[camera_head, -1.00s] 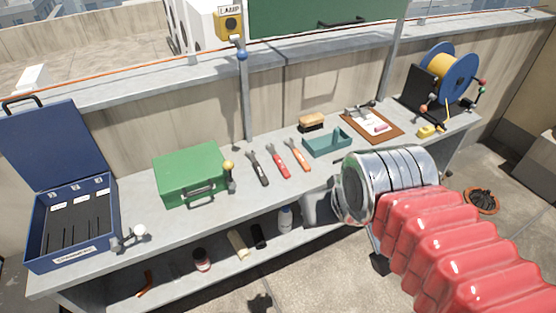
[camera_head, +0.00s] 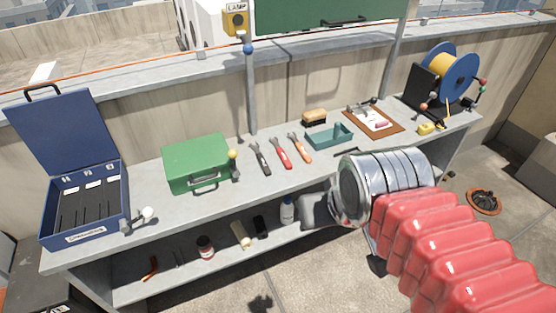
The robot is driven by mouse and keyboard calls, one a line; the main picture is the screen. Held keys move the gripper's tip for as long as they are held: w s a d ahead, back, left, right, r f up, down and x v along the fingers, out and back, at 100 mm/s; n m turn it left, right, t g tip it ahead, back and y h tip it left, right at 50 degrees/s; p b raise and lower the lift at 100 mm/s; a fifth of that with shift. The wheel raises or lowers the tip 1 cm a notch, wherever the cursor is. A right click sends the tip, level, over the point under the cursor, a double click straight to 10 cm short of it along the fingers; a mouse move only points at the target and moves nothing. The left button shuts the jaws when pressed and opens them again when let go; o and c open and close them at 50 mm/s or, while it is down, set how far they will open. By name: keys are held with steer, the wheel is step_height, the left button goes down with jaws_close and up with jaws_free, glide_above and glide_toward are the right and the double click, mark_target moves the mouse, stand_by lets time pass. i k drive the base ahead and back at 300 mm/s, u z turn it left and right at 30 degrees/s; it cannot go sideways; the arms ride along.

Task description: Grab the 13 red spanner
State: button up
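A red-handled spanner (camera_head: 281,154) lies on the grey bench between a black-handled spanner (camera_head: 261,161) and an orange-handled spanner (camera_head: 300,148). Their size marks are too small to read. My arm, with red bellows and a silver cuff, reaches in from the lower right.
A green case (camera_head: 197,158) stands left of the spanners, and a teal tray (camera_head: 329,137) right of them. An open blue case (camera_head: 85,209) is at the left end. A clipboard (camera_head: 374,121) and a cable reel (camera_head: 452,77) are at the right. Bottles stand on the lower shelf.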

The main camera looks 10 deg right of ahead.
mark_target(286, 162)
steer(key=u, duration=0.5)
steer(key=k, duration=1.15)
steer(key=u, duration=0.55)
steer(key=i, duration=1)
steer(key=z, duration=0.3)
steer(key=i, duration=1.15)
steer(key=z, duration=0.35)
